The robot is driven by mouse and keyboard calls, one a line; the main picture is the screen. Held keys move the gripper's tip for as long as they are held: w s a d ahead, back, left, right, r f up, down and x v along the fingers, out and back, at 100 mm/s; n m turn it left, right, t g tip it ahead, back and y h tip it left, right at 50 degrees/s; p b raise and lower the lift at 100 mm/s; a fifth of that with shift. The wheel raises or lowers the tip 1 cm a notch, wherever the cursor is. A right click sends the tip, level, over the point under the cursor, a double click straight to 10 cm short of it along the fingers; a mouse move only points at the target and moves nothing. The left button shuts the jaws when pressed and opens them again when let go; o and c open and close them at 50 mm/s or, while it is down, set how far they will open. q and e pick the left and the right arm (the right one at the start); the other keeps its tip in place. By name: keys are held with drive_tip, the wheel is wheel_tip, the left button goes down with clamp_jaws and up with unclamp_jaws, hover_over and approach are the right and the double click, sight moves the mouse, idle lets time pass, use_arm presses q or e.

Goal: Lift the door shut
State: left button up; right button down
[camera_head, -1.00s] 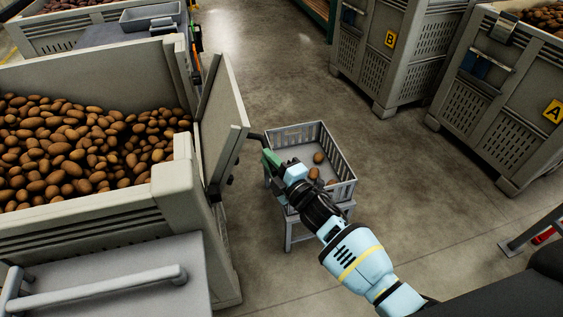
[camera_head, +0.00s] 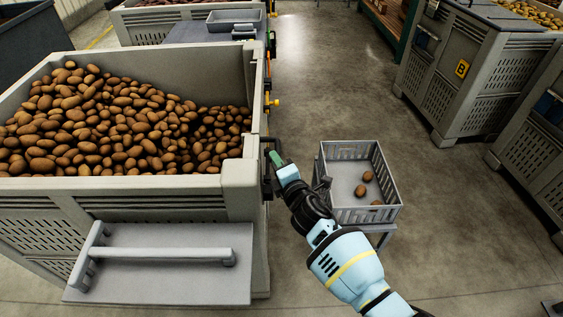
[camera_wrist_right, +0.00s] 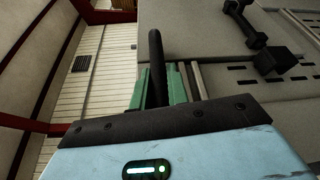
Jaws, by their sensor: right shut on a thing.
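A large grey bin (camera_head: 110,203) full of potatoes stands at the left in the head view. Its door (camera_head: 259,100) is on the right side, seen almost edge-on, and stands about upright and close against the bin. My right gripper (camera_head: 274,163) is at this side of the bin. In the right wrist view, its green fingers (camera_wrist_right: 158,88) are shut on a black bar handle (camera_wrist_right: 155,50). Beside them is a grey panel (camera_wrist_right: 215,45) with black fittings. My left gripper is not in view.
A grey crate (camera_head: 330,190) with a few potatoes sits on a small stand to the right of my gripper. Bin B (camera_head: 432,80) stands at the back right. A grey panel with a rail (camera_head: 160,280) is in front of the bin. Open floor lies between.

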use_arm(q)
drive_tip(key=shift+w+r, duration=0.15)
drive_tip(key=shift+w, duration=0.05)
use_arm(e)
drive_tip(key=shift+w+a+r, duration=0.1)
drive_tip(key=shift+a+r, duration=0.1)
drive_tip(key=shift+r, duration=0.3)
drive_tip(key=c, duration=1.4)
unclamp_jaws()
drive_tip(key=shift+f, duration=0.1)
drive_tip(key=shift+o, duration=0.2)
drive_tip(key=shift+f, duration=0.2)
